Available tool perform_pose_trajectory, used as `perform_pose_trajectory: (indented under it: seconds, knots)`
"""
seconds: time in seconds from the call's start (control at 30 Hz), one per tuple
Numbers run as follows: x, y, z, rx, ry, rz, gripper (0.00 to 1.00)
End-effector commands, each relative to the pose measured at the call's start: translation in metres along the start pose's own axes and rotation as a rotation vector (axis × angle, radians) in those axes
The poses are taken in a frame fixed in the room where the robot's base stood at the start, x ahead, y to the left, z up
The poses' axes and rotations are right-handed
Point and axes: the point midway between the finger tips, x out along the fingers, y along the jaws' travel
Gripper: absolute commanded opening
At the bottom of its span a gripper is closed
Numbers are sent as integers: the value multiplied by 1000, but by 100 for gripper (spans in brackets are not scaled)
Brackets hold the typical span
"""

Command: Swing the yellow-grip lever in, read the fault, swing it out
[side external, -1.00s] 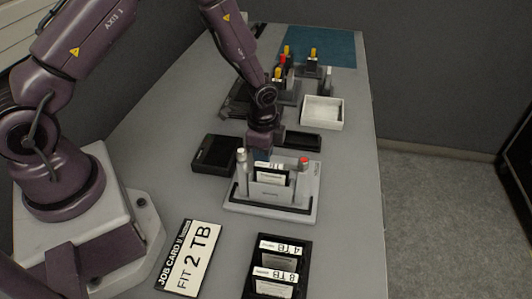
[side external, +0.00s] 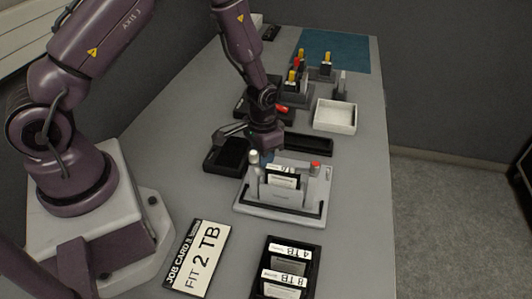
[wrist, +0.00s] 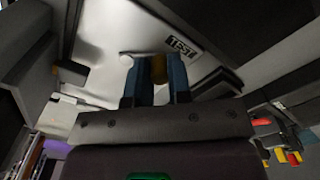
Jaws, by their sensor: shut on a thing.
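My gripper (side external: 267,157) is low behind the grey dock (side external: 246,206) in the side view. In the wrist view its two blue fingers (wrist: 158,80) are shut on a dull yellow lever grip (wrist: 158,67). The side view does not show that grip clearly; my gripper and the dock parts hide it. A drive with a white label (side external: 283,181) stands upright in the dock. The dock has a white-topped post (side external: 253,156) at left and a red-topped one (side external: 315,165) at right. A TEST label (wrist: 183,46) is near the fingers. No fault reading is legible.
A job card (side external: 197,257) reads FIT 2 TB. A black rack (side external: 263,262) holds drives labelled 4 TB and 8 TB. A white tray (side external: 335,117) and several yellow- or red-topped parts stand farther back. A black tray (side external: 309,145) lies close behind the dock.

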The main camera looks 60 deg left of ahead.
Motion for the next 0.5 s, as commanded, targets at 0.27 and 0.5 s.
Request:
perform_pose_trajectory:
  seconds: [0.27, 0.5]
  knots:
    - [-1, 0, 3, -108, 0, 0, 0]
    - [-1, -1, 4, -138, 0, 0, 0]
